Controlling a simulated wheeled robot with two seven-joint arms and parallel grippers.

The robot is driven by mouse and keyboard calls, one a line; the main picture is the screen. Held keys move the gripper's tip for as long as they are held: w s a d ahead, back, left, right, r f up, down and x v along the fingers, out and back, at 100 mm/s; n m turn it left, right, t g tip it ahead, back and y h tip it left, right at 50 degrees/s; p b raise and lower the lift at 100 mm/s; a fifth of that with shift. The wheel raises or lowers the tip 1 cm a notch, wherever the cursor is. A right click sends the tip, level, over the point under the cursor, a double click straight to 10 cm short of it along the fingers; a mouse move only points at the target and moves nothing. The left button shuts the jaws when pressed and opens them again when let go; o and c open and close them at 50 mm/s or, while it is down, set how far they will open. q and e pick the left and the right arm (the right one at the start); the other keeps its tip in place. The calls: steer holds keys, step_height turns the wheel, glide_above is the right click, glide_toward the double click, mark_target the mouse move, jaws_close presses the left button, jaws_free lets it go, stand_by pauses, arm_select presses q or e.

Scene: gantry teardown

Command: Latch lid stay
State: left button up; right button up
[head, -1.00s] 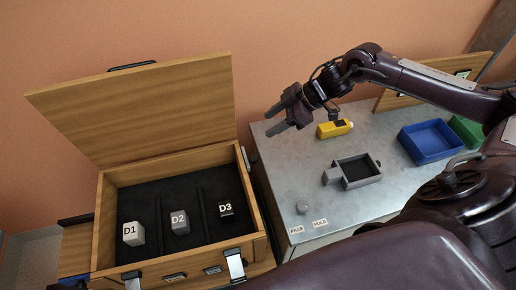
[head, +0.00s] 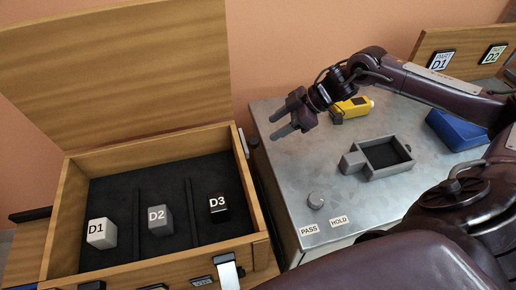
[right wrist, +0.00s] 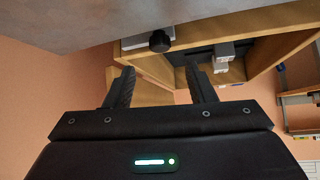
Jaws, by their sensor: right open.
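The wooden case (head: 62,225) stands at the left with its lid (head: 120,75) raised and leaning back. A pale metal strip, which looks like the lid stay (head: 243,141), shows at the right rear corner of the case, with a dark knob (head: 253,143) beside it. In the right wrist view a black knob (right wrist: 159,41) shows beyond the fingertips, in front of the case. My right gripper (head: 281,121) is open and empty, above the metal bench to the right of that corner, apart from the knob. It also shows in the right wrist view (right wrist: 159,72). My left gripper is out of view.
Blocks D1 (head: 101,233), D2 (head: 157,219) and D3 (head: 218,207) sit in the case.

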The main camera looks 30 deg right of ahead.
mark_target(256, 140)
steer(key=x, duration=0.8)
steer(key=shift+p, duration=0.4)
jaws_close()
